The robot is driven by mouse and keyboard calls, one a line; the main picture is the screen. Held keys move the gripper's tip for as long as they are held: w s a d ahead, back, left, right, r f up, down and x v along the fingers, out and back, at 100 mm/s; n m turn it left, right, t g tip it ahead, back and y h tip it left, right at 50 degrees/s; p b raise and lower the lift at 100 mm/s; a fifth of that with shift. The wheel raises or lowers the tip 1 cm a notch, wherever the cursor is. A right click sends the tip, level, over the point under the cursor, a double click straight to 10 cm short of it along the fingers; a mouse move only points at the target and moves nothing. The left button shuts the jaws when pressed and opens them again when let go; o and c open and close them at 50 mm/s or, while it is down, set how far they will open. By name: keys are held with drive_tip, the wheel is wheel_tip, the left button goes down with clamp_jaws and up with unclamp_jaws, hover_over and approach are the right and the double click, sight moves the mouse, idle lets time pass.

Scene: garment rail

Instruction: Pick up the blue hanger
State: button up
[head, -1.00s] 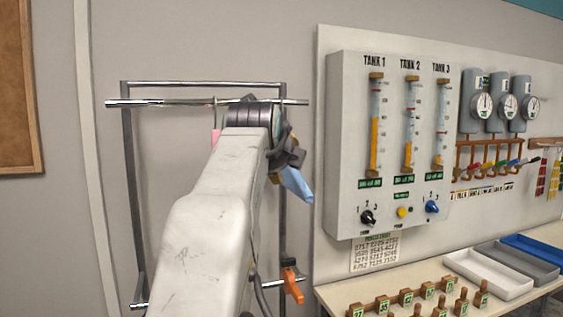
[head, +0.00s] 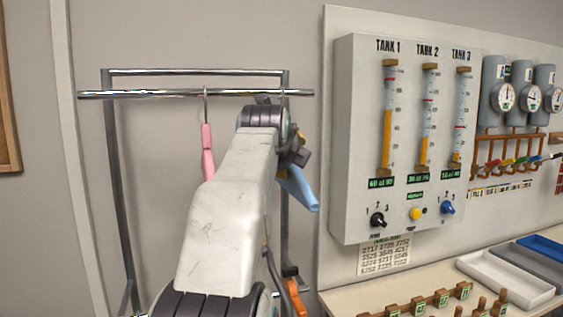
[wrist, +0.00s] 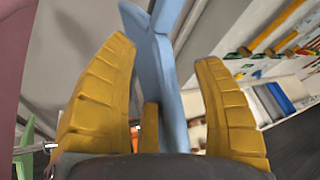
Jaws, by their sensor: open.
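The blue hanger (head: 299,188) hangs from the rail's top bar, partly hidden behind my arm in the head view. Whether a finger touches the hanger I cannot tell.
A pink hanger (head: 207,152) hangs left of my arm on the metal rail (head: 150,94). An orange clamp (head: 296,299) is low on the rail frame. The tank panel (head: 350,140) and a bench with trays (head: 505,281) stand to the right.

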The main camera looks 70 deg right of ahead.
drive_tip(key=shift+x, duration=1.85)
drive_tip(key=shift+a+f, duration=0.1)
drive_tip(key=shift+w, duration=0.1)
clamp_jaws()
